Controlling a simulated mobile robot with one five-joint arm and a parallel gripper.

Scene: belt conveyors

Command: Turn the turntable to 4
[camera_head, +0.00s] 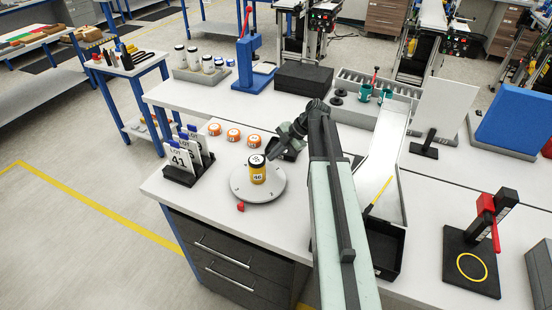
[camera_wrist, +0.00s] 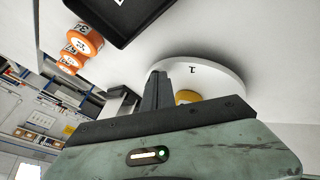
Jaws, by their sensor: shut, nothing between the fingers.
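The turntable (camera_head: 272,191) is a round pale disc near the front left of the white bench. A yellow jar (camera_head: 258,175) with a dark lid and a label reading 46 stands upright on it. A small red marker (camera_head: 240,206) sits at the disc's front left edge. In the wrist view part of the disc (camera_wrist: 222,80) shows with a 1 on it, and a bit of the yellow jar (camera_wrist: 188,97) shows behind my fingers. My gripper (camera_head: 273,151) is shut and empty, close to the jar's upper right; whether it touches is unclear. The fingers also show in the wrist view (camera_wrist: 156,82).
Several orange-lidded round containers (camera_head: 233,135) stand behind the turntable. A black holder (camera_head: 180,176) with LOT cards is to its left. A black bin (camera_head: 387,248) and a metal chute (camera_head: 383,165) lie right of my arm. The bench front edge is close to the disc.

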